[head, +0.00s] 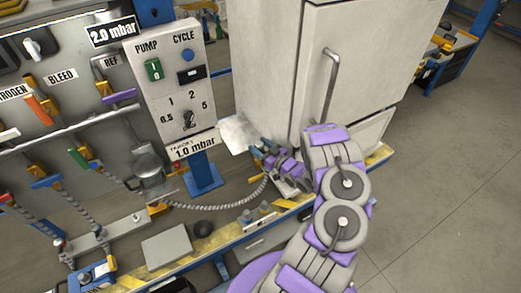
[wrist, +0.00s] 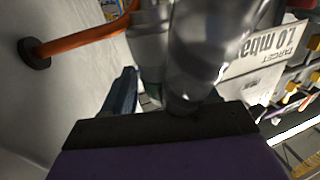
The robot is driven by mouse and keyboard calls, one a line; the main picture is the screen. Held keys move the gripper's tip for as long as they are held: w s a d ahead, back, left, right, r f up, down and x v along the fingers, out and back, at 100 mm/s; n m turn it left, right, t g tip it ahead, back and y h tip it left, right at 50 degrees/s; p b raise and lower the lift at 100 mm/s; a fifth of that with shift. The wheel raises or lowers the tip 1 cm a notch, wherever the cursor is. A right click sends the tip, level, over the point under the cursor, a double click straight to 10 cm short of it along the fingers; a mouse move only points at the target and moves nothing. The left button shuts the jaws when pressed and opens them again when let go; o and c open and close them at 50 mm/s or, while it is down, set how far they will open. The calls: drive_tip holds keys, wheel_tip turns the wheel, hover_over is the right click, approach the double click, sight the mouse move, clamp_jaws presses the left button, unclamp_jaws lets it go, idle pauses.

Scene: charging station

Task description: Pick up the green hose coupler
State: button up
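I cannot make out a green hose coupler for certain in either view. A small green lever (head: 78,157) sits on the panel at the left of the head view. My gripper (head: 262,152) is low in front of the white cabinet, at the bench's right end, and its fingers are small and partly hidden by my arm. In the wrist view, a dark blue-grey piece (wrist: 121,95) and a shiny grey cylindrical piece (wrist: 200,50) rise beyond the dark gripper body.
A grey corrugated hose (head: 215,207) runs along the bench from a metal pot (head: 150,172) towards my gripper. A control box (head: 178,85) stands on a blue post. The white cabinet (head: 285,70) is close behind my gripper. An orange bar (wrist: 85,38) shows in the wrist view. Floor at right is clear.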

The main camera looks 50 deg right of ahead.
drive_tip(key=shift+a+r, duration=0.1)
drive_tip(key=shift+a, duration=0.35)
drive_tip(key=c, duration=0.5)
drive_tip(key=shift+d, duration=0.3)
drive_tip(key=c, duration=0.4)
drive_tip(key=shift+c, duration=0.2)
